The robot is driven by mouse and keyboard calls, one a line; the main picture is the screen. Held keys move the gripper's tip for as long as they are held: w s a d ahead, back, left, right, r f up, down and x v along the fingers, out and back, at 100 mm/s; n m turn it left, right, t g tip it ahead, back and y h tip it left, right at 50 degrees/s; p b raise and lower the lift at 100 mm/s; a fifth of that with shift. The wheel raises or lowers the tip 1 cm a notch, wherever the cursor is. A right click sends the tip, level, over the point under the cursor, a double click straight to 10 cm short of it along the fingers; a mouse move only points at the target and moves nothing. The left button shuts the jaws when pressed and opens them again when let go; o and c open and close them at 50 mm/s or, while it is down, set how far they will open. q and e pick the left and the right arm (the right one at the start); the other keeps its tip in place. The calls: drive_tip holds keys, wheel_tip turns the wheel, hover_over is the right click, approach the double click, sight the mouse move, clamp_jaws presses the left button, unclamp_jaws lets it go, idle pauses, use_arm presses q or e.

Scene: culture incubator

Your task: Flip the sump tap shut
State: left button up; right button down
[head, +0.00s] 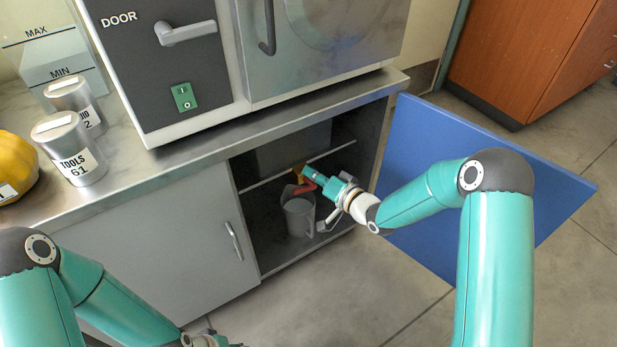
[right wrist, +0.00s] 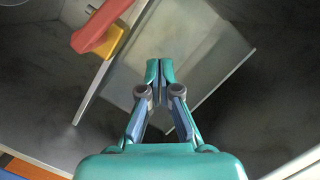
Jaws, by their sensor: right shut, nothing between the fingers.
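The sump tap is inside the open lower cabinet. Its red lever (head: 304,188) and yellow body (head: 298,171) show in the head view, partly hidden near my right gripper. In the right wrist view the red lever (right wrist: 97,30) and yellow body (right wrist: 108,43) are at upper left, beside a thin pale bar. My right gripper (head: 309,173) reaches into the cabinet from the right; its fingers (right wrist: 160,70) are shut and empty, visibly apart from the lever in the wrist view. Only my left wrist shows at the bottom edge of the head view; its fingers are out of frame.
A grey jug (head: 298,216) stands on the cabinet floor below the tap. The blue door (head: 430,130) is swung open to the right, behind my right arm. The closed grey door (head: 150,255) is on the left. Tins and the incubator stand on the bench.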

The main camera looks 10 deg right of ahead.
drive_tip(key=a+p+v, duration=0.1)
drive_tip(key=p+v, duration=0.1)
drive_tip(key=v, duration=0.7)
drive_tip(key=shift+s+r, duration=0.2)
drive_tip(key=shift+s, duration=0.35)
